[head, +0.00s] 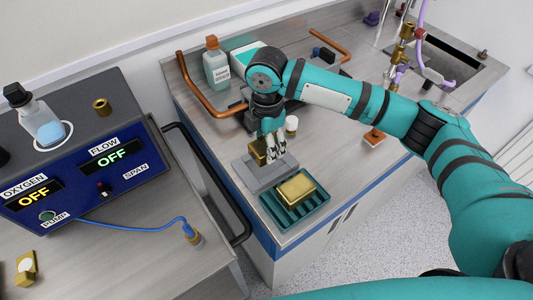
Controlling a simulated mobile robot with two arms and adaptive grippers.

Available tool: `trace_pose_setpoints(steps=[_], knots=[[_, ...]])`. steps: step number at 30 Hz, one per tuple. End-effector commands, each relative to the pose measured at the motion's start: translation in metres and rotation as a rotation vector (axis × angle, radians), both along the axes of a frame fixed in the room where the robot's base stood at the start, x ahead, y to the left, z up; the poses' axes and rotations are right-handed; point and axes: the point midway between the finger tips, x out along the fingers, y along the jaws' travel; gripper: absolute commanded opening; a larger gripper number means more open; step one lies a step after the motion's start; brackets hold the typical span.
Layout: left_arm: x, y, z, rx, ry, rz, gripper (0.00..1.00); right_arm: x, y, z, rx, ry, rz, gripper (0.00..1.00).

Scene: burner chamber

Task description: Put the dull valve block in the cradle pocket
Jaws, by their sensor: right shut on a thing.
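My right gripper (277,158) is shut on a brass-coloured valve block (258,151), which looks the darker, duller of two. The fingers hide part of it. It is at the grey cradle (262,179), over its back part; I cannot tell whether it touches or sits in the pocket, which is hidden. A brighter brass block (297,188) lies on a ribbed teal tray (292,221) just in front and to the right. My left gripper is not in view.
Copper pipe rails (187,84), a labelled bottle (216,65) and a white-and-teal box (245,58) stand behind. A small white cup (291,124) is right of the gripper. A blue control panel (90,170) is left, beyond a black rail (215,180). Bench right of the tray is clear.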

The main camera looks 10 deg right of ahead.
Motion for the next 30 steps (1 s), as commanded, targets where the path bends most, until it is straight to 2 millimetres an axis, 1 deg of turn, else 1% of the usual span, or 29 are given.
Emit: trace_pose_setpoints(steps=[1,3,6,9,13,15,18,23,24,29,30], knots=[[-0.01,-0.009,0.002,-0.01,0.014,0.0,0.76,0.0,0.0,-0.005,0.001,0.001,0.0,0.01],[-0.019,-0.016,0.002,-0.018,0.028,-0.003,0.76,0.001,0.0,-0.01,0.001,-0.002,-0.001,0.01],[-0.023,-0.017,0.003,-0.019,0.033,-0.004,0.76,0.0,0.001,-0.017,0.001,-0.001,-0.001,0.01],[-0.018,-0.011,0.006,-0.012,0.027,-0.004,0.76,0.0,0.0,-0.03,0.001,0.001,0.0,0.01],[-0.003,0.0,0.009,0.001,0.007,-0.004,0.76,0.0,0.0,-0.047,0.001,0.0,-0.001,0.01],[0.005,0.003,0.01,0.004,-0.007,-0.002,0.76,0.0,0.0,-0.049,0.001,-0.002,0.0,0.01],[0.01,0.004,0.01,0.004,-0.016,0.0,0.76,0.0,0.001,-0.049,0.001,-0.003,0.0,0.01],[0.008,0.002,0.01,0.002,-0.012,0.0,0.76,0.0,0.001,-0.051,0.002,-0.001,-0.001,0.01],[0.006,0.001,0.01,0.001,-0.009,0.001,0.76,0.0,0.0,-0.052,0.001,-0.002,-0.001,0.55],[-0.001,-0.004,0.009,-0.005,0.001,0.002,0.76,0.0,0.0,-0.052,0.001,-0.002,-0.001,0.75],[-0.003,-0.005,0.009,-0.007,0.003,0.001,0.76,0.0,0.0,-0.052,0.001,-0.002,-0.001,0.75]])
